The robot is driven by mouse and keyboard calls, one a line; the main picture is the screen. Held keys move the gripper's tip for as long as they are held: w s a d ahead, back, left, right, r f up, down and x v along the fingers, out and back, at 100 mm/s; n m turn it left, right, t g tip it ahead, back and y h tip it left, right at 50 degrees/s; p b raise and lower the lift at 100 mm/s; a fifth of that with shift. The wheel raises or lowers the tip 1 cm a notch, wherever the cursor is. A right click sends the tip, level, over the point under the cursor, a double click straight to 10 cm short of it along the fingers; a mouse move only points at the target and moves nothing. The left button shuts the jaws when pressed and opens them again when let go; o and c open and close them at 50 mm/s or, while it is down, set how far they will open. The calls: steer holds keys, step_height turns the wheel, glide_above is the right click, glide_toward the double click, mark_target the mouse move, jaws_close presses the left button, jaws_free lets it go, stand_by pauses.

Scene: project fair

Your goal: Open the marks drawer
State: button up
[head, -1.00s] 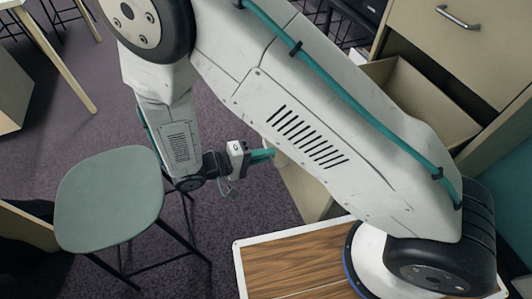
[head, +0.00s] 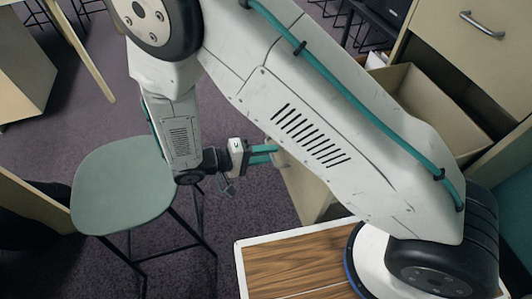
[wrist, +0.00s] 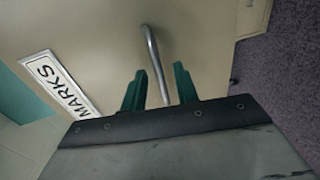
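The marks drawer front (wrist: 105,45) is a beige panel with a white MARKS label (wrist: 59,84) in the wrist view. Its metal bar handle (wrist: 155,62) runs between the two teal fingers of my gripper (wrist: 160,88). The fingers are apart, with a gap on both sides of the bar. In the head view my gripper (head: 264,154) points at a beige panel beside my arm.
A closed drawer (head: 450,45) with a metal handle is above the open one. A green-grey stool (head: 122,185) stands left of my gripper. Tables stand at the far left. Purple carpet (head: 100,125) lies clear between them.

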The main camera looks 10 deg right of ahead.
steer(key=v, duration=0.7)
steer(key=shift+a, duration=0.35)
steer(key=shift+r, duration=0.1)
